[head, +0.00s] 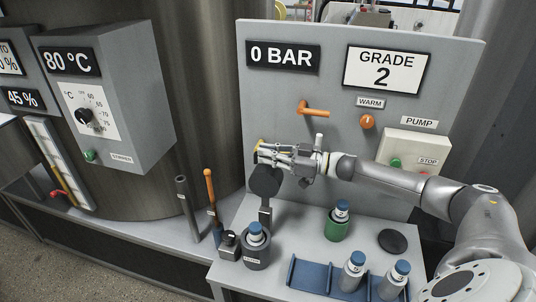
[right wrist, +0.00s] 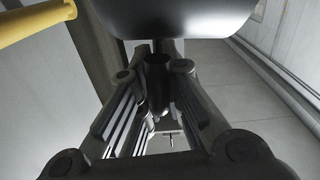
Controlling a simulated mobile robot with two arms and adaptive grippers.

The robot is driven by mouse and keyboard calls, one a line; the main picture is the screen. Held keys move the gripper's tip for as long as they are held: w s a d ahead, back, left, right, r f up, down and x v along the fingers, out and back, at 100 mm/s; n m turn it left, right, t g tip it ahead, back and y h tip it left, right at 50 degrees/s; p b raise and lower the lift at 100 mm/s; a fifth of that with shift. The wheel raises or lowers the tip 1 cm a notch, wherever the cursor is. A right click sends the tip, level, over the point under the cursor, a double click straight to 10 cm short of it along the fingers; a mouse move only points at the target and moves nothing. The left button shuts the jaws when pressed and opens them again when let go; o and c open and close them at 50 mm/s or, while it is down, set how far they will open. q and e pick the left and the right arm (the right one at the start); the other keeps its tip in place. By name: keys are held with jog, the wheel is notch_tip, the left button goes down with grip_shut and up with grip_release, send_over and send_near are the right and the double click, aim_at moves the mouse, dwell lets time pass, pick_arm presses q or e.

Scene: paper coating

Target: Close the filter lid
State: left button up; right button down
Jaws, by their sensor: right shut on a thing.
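A dark round disc (head: 265,180), which looks like the filter lid, stands in front of the grey panel on a short dark stem. My right gripper (head: 266,156) is at the disc's upper edge, reaching in from the right. In the right wrist view, its fingers (right wrist: 155,85) close around a small dark peg under a large dark rounded body (right wrist: 190,18), seemingly the lid and its handle. A yellow part (head: 259,147) shows beside the fingertips, and a yellow bar (right wrist: 35,20) is at upper left in the wrist view. The filter opening cannot be made out. My left gripper is not in view.
The panel (head: 440,75) holds an orange lever (head: 313,108), an orange knob (head: 367,122) and a pump box (head: 412,148). Two upright handles stand left.

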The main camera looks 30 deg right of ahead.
jog(key=shift+f, duration=0.1)
jog(key=shift+s+a+n, duration=0.5)
jog(key=shift+s+a, duration=0.05)
jog(key=s+a+f+n, duration=0.4)
jog(key=s+a+n, duration=0.4)
jog(key=a, duration=0.2)
jog(key=s+a+f+n+b, duration=0.2)
jog(key=f+n+b, duration=0.2)
jog(key=f+n, duration=0.1)
jog(key=s+a+f+n+b, duration=0.2)
jog(key=a+f+n+b, duration=0.1)
jog(key=f, duration=0.5)
jog(key=shift+s+n+b, duration=0.35)
jog(key=shift+n+b, duration=0.45)
jog(key=shift+n, duration=0.3)
jog(key=shift+s+f, duration=0.1)
